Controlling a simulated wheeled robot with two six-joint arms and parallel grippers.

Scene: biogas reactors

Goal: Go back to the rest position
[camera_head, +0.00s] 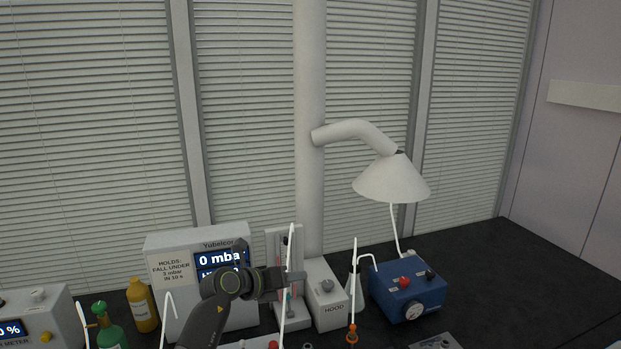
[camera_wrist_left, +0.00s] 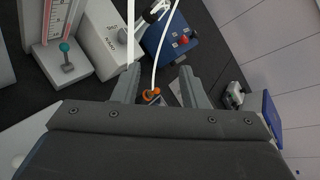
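My left arm rises from the bottom of the head view, and its gripper (camera_head: 296,278) is in front of the white pressure meter (camera_head: 178,252) and the gauge stand (camera_head: 272,240). In the left wrist view the two grey fingers of this gripper (camera_wrist_left: 158,72) are apart with nothing clasped between them. A thin white tube (camera_wrist_left: 156,50) and an orange fitting (camera_wrist_left: 151,95) show through the gap, apparently beyond the fingers. My right gripper is in neither view.
A HOOD box (camera_head: 325,298), a flask (camera_head: 355,290) and a blue pump box (camera_head: 402,296) stand right of the gripper. A yellow bottle (camera_head: 142,306) and a green bottle (camera_head: 110,335) stand left. Upright white tubes are close by. The dark bench (camera_head: 500,270) is clear at the right.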

